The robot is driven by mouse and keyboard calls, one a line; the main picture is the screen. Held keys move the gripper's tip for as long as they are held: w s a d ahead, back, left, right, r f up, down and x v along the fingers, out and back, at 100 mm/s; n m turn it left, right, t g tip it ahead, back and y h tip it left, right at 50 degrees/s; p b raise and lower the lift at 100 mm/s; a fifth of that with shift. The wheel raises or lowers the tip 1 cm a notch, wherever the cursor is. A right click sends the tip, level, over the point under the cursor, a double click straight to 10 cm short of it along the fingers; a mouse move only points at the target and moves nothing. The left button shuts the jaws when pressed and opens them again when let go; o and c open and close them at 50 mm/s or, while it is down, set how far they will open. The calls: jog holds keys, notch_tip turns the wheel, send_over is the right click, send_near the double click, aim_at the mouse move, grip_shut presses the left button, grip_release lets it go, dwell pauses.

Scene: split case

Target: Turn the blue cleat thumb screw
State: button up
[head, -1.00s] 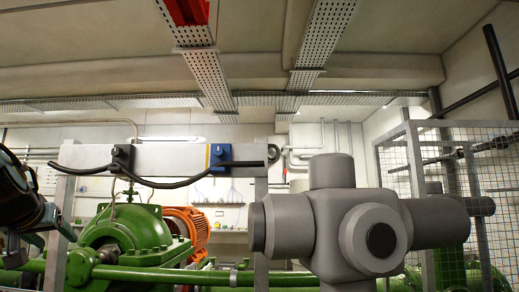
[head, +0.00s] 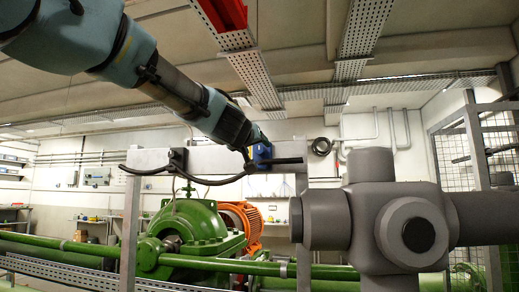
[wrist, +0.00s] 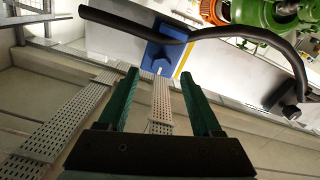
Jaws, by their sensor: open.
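The blue cleat (head: 262,153) sits on the grey rail and clamps a black cable. My gripper (head: 257,139) reaches it from the upper left and hides part of it in the head view. In the wrist view the blue cleat (wrist: 160,52) lies just beyond my fingertips, with a small pale screw (wrist: 160,67) on its edge between the finger lines. My gripper (wrist: 159,74) is open and empty, its two green fingers spread. I cannot tell whether either finger touches the screw.
A black cleat (head: 177,160) holds the same black cable (head: 213,180) to the left on the rail (head: 147,161). A large grey pipe fitting (head: 375,220) stands close at the right. A green pump (head: 190,228) and orange motor (head: 240,217) are behind and below the rail.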

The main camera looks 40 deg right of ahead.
aim_at(259, 150)
jog(key=shift+x, duration=2)
jog(key=shift+c, duration=0.3)
grip_shut()
